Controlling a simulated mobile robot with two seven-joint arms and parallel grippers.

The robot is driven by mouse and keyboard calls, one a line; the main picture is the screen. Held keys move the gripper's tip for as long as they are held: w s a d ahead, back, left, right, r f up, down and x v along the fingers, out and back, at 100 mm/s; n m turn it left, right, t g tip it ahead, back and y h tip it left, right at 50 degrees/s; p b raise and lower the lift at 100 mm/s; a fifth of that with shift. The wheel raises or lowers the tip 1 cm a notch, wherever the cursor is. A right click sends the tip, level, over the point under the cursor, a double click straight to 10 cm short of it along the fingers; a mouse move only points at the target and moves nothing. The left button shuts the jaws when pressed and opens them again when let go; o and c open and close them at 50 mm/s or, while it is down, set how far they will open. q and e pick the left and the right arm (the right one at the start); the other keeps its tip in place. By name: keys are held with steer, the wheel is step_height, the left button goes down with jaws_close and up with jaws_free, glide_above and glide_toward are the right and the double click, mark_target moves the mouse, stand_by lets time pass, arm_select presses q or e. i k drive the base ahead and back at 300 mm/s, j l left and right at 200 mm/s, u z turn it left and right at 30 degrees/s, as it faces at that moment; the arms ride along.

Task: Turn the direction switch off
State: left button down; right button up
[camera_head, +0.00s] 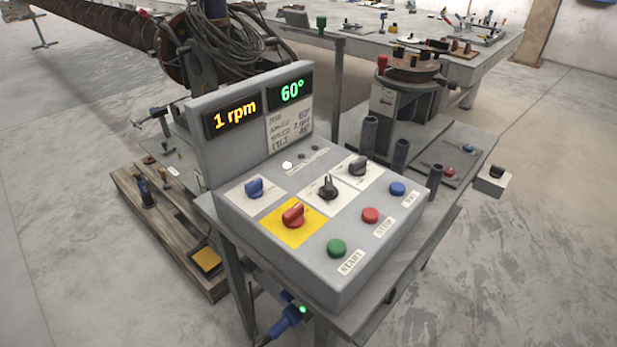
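A grey control box (262,240) stands on a metal stand in the middle of the head view. Displays read "1 rpm" (235,113) and "60°" (292,91). Neither of my grippers is in view.
Green (336,248), red (370,215) and blue (397,188) push buttons sit along the box's right side. A wooden pallet (165,225) lies at left. Behind are a coiled cable (235,45) and a workbench (455,65). The floor at right is mostly clear.

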mark_target(328, 192)
steer(key=k+l+z, duration=0.1)
steer(key=l+z, duration=0.25)
steer(key=l, duration=0.15)
steer(key=l+z, duration=0.4)
steer(key=k+l, duration=0.05)
steer(key=l, duration=0.05)
